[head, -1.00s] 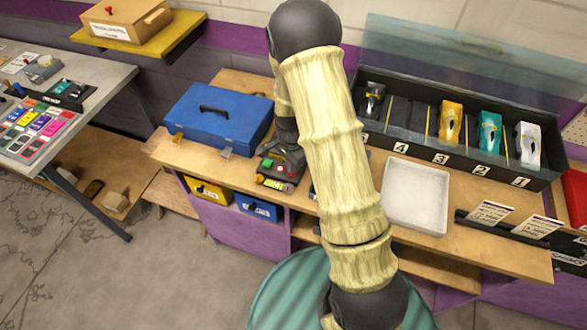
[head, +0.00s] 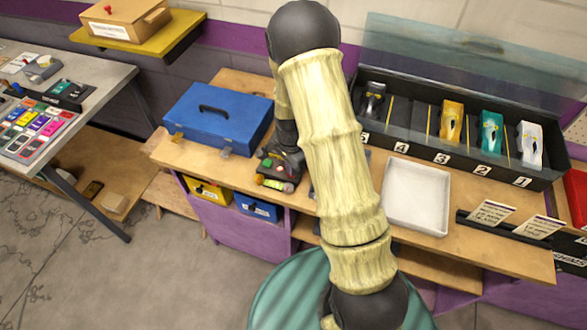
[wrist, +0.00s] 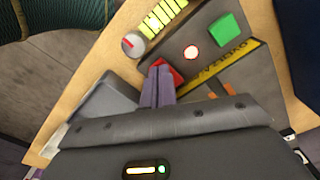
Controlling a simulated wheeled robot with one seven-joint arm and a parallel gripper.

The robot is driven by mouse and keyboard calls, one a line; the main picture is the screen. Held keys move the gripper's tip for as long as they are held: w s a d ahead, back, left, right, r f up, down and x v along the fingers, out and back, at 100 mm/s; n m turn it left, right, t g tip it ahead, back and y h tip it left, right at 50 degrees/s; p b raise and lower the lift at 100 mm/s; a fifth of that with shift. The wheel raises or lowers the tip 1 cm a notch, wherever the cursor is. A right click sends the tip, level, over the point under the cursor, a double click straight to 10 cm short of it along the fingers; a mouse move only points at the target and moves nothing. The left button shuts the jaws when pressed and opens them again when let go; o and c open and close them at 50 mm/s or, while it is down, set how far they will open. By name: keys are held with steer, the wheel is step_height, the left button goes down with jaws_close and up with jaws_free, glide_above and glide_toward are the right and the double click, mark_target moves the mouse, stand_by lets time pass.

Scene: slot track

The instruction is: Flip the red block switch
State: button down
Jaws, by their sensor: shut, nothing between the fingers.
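The red block switch (wrist: 168,70) sits on a dark control panel (wrist: 206,75) in the wrist view, partly hidden behind my fingertips. My gripper (wrist: 159,70) is shut and empty, its two grey-purple fingers together over the near side of the red block. They overlap it in the picture; I cannot tell whether they touch. A green block (wrist: 223,29) and a round lit lamp with a red rim (wrist: 191,52) are on the same panel. In the head view the panel (head: 273,184) lies on the wooden bench, partly covered by my dark wrist.
A dial (wrist: 132,44) and several yellow-green bars (wrist: 162,15) are beside the switch. A blue case (head: 218,118) stands left of the panel. A white tray (head: 417,196) and a black rack (head: 460,165) of numbered slots are to the right.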

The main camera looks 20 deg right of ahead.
steer(key=shift+f, duration=0.2)
steer(key=shift+r, duration=0.1)
steer(key=shift+r+p, duration=2.65)
steer(key=shift+r, duration=0.8)
steer(key=s+r+n+t+b, duration=0.2)
steer(key=s+r+n+b, duration=0.2)
steer(key=s+r+n, duration=0.8)
steer(key=shift+s+r+n+t, duration=0.35)
steer(key=shift+s+n, duration=0.25)
steer(key=shift+s, duration=0.6)
